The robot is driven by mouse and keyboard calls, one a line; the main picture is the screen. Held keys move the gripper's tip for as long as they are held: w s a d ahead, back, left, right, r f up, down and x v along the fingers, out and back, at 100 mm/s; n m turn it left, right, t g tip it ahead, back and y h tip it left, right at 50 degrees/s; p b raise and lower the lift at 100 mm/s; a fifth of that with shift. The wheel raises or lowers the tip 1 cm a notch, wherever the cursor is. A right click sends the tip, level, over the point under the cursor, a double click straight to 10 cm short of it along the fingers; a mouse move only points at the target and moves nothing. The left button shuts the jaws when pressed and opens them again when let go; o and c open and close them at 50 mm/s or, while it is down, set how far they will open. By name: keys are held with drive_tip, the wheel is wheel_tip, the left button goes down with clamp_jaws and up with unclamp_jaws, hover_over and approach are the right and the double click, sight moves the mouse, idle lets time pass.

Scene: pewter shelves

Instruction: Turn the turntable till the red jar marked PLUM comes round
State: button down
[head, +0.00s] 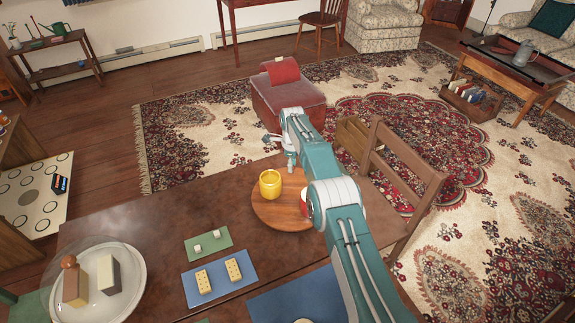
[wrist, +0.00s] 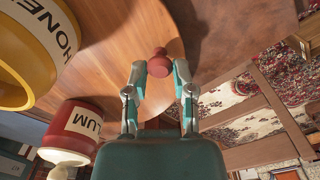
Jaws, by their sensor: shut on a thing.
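The round wooden turntable (head: 268,212) lies on the dark brown table, and its top also fills the upper left of the wrist view (wrist: 112,45). A yellow jar (head: 270,186) stands on it; in the wrist view this jar (wrist: 25,55) reads HONEY. A red jar (wrist: 78,123) with a white label shows the letters LUM, the label's start out of sight. In the head view it is mostly hidden behind my arm. My gripper (wrist: 159,73) is shut on a red knob (wrist: 158,61) at the turntable's edge, a fingertip on each side. The arm hides the knob in the head view.
A glass dome on a white plate (head: 132,297) covers blocks at the table's left end. Green (head: 216,247) and blue (head: 192,295) mats carry small pale blocks. A wooden chair (head: 425,185) stands close to the table's right side. Bare tabletop lies left of the turntable.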

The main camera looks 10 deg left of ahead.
drive_tip(key=shift+d+m, duration=1.15)
drive_tip(key=shift+m, duration=0.05)
drive_tip(key=shift+d+m, duration=0.95)
drive_tip(key=shift+m, duration=0.05)
drive_tip(key=shift+s+d+f, duration=0.1)
drive_tip(key=shift+c, duration=2.3)
unclamp_jaws()
drive_tip(key=shift+r, duration=0.25)
wheel_tip(320, 180, up, 11)
drive_tip(key=shift+r, duration=0.2)
